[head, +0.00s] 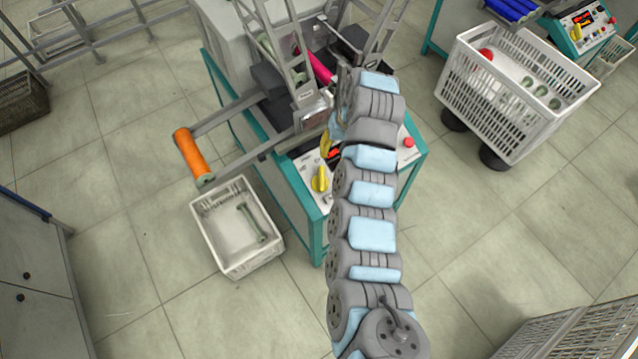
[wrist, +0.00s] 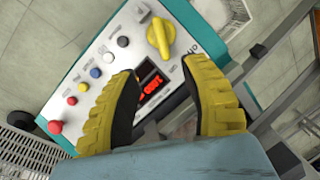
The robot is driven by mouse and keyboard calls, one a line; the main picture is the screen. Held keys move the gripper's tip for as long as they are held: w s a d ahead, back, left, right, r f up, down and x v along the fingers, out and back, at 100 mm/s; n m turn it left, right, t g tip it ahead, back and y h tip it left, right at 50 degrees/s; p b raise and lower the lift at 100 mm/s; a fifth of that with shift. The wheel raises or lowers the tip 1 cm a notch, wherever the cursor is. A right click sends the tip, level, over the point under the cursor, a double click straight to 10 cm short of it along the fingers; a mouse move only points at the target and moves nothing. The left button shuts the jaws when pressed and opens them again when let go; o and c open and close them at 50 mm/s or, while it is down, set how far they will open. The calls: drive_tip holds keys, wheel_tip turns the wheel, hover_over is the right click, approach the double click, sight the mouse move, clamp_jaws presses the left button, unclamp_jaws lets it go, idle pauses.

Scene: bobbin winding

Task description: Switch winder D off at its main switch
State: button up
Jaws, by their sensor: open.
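The winder's control panel (wrist: 105,62) fills the upper middle of the wrist view. The yellow rotary main switch (wrist: 160,36) is at its upper right; it also shows in the head view (head: 320,180). The display (wrist: 150,88) shows lit red characters. A red button (wrist: 55,127) sits at the panel's other end. My gripper (wrist: 160,68) is open and empty, its two yellow fingers over the display, with the switch beyond the fingertips and apart from them. In the head view my arm hides part of the panel. I cannot read the winder's letter.
A crate with a green bobbin (head: 249,222) stands on the floor left of the winder. An orange roller (head: 191,153) on arms juts out above it. A white basket (head: 455,85) stands right. Another winder's panel (head: 590,22) is at top right.

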sight(323, 182)
drive_tip(key=b+x, duration=0.5)
drive_tip(key=x, duration=1.2)
drive_tip(key=shift+s+f, duration=0.15)
drive_tip(key=shift+f, duration=0.05)
clamp_jaws()
